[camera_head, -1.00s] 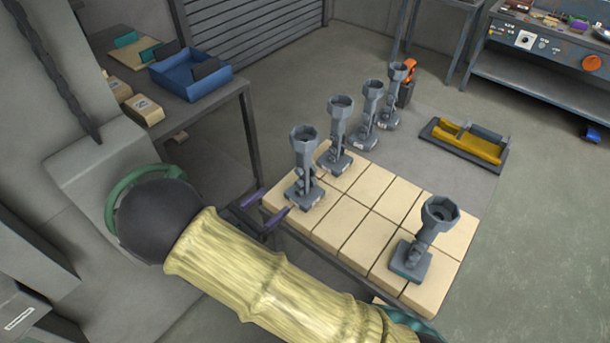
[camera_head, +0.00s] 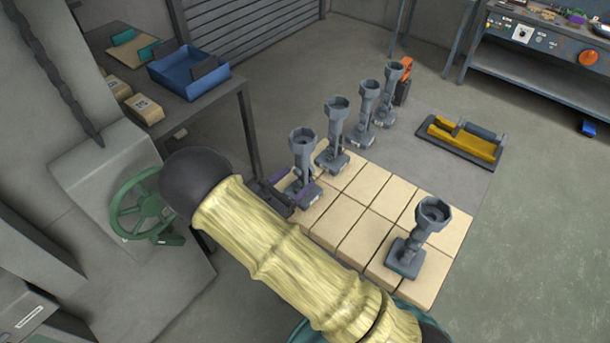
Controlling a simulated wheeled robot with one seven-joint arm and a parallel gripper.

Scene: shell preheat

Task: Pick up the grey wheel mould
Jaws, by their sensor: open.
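Several similar grey moulds, each with an octagonal cup on a stem and a square foot, stand upright in view. The nearest one in the left row, a grey mould (camera_head: 302,142), stands at the left edge of the pale block surface (camera_head: 365,180). I cannot tell which of them is the wheel mould. My gripper (camera_head: 291,187) is open, with purple fingertips at the lower stem and foot of this nearest mould. The fingers overlap it in the picture; whether they touch it is unclear. Another grey mould (camera_head: 430,215) stands alone at the right front.
More grey moulds (camera_head: 335,118) continue the row behind. An orange item (camera_head: 403,80) is at its far end. A yellow and grey tray (camera_head: 462,142) lies on the floor to the right. A green handwheel (camera_head: 142,205) and a table with a blue bin (camera_head: 188,75) are left.

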